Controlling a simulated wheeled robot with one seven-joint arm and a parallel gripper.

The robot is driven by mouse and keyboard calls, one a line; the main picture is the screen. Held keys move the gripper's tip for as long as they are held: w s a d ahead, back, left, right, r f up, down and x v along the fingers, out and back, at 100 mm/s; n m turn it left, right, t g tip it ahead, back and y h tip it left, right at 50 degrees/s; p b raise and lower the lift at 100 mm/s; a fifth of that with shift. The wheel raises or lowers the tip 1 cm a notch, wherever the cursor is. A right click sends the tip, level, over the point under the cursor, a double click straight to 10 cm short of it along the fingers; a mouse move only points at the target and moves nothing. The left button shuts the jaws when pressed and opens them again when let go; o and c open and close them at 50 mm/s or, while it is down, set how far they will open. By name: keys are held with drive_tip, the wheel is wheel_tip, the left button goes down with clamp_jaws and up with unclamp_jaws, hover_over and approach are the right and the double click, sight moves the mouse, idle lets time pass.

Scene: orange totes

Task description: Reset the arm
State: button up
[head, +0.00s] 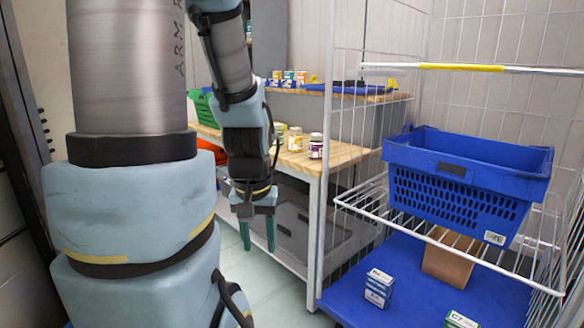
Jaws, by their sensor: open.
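My arm (150,215) fills the left of the head view and folds back down toward the middle. My gripper (257,236) hangs below the wrist, pointing down, in front of the wooden table's lower shelf. Its two greenish fingers are apart, with nothing seen between them. It is left of the wire rack and apart from it.
A wire rack (350,205) at right holds a blue basket (465,165) on its upper shelf. Small boxes (378,287) and a brown carton (448,258) stand on the blue base below. The wooden table (300,160) carries jars (316,146). Some floor (270,285) is clear.

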wheel_tip(320, 180, up, 18)
drive_tip(key=p, duration=1.5)
drive_tip(key=shift+p, duration=0.3)
